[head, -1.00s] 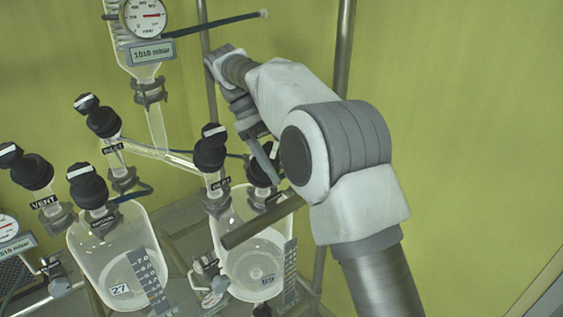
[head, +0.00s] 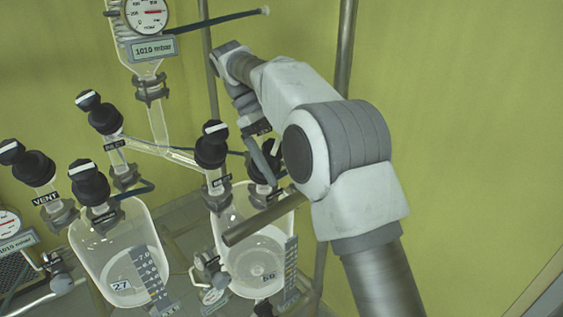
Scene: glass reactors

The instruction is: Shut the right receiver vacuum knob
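The right receiver (head: 238,262) is a clear glass vessel at lower centre, with some liquid at its bottom. Two black knobs stand on top of it. The front-left one (head: 211,151) has a white bar and a dark label below it. The rear-right knob (head: 259,170), apparently the vacuum knob, is largely hidden by my gripper and arm. My gripper (head: 268,160) points down at this knob, with a grey finger across its near side. I cannot tell whether the fingers touch it, or how far apart they are. The knob's bar direction is not clear.
The left receiver (head: 80,243) has several black knobs (head: 88,182) above it. A vent knob (head: 33,167) stands farther left. A glass column with a gauge (head: 147,14) rises behind. Metal posts (head: 346,50) stand close to my arm. The right side is open before the green wall.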

